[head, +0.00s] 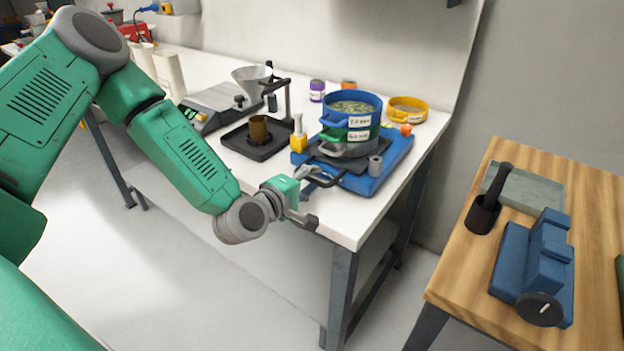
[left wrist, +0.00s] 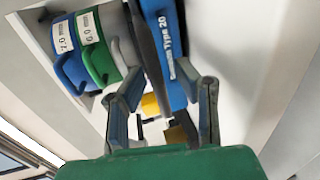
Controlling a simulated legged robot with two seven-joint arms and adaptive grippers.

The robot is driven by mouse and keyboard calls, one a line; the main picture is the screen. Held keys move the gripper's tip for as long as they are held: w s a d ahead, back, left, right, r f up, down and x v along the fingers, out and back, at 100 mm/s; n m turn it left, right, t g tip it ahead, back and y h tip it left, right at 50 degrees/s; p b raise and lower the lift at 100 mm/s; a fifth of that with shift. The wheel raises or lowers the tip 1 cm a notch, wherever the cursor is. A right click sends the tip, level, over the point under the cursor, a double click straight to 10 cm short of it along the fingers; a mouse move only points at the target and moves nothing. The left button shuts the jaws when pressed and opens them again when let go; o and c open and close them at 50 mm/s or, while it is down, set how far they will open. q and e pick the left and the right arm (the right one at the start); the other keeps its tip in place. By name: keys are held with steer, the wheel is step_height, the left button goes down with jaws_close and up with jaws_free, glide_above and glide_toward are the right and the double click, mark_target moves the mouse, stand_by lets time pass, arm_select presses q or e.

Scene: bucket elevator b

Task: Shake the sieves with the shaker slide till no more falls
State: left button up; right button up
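A stack of sieves stands on a dark slide plate on the blue shaker base (head: 384,180). The blue top sieve (head: 352,118) holds greenish-yellow material; a green sieve (head: 331,140) and a grey pan (head: 345,150) sit below. The labelled blue sieve (left wrist: 67,50) and green sieve (left wrist: 95,55) also show in the left wrist view. The dark slide handle (head: 325,181) juts from the front. My left gripper (head: 307,195) is open at the handle, its fingers apart in the wrist view (left wrist: 160,75). I cannot tell whether it touches the handle. My right gripper is out of view.
A yellow bottle (head: 298,138), black tray (head: 258,143) with a brown cup, and scale (head: 215,105) stand left of the shaker. A yellow sieve (head: 407,109) lies behind it. A wooden table (head: 460,265) with a blue device (head: 535,258) stands at right, across a gap.

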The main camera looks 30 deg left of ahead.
mark_target(328, 168)
arm_select(q)
jaws_close()
steer(key=x, duration=0.1)
steer(key=b+x, duration=0.1)
steer(key=x, duration=0.1)
steer(key=shift+w+r, duration=0.2)
steer(key=shift+w, duration=0.45)
steer(key=shift+s, duration=0.1)
steer(key=shift+c, duration=0.3)
jaws_free()
steer(key=o, duration=0.4)
